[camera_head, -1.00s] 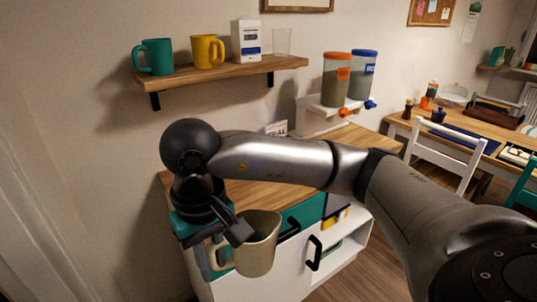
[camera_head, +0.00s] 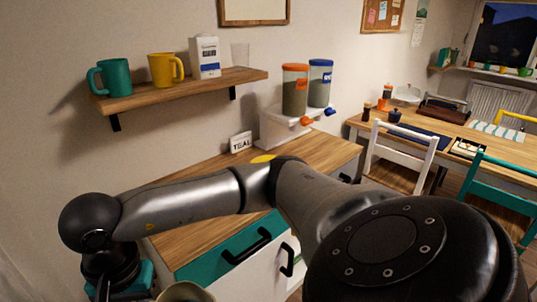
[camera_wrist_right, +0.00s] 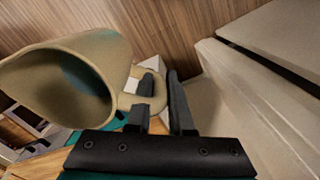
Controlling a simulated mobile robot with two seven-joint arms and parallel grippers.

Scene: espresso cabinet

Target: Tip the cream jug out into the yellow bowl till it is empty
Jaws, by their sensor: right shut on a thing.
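The cream jug (camera_head: 185,293) shows only as a rim at the bottom edge of the head view. In the right wrist view the jug (camera_wrist_right: 45,78) lies at the left with its mouth facing the camera; I see no contents in the visible interior. My right gripper (camera_wrist_right: 160,85) is shut on the jug's handle, its fingers on either side. In the head view that gripper is mostly cut off at the lower left. A yellow round edge (camera_head: 262,158) shows on the counter behind my right arm; it may be the yellow bowl, mostly hidden. My left gripper is out of view.
A wall shelf (camera_head: 190,88) above holds a teal mug, a yellow mug, a carton and a glass. Chairs and a table stand at the right.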

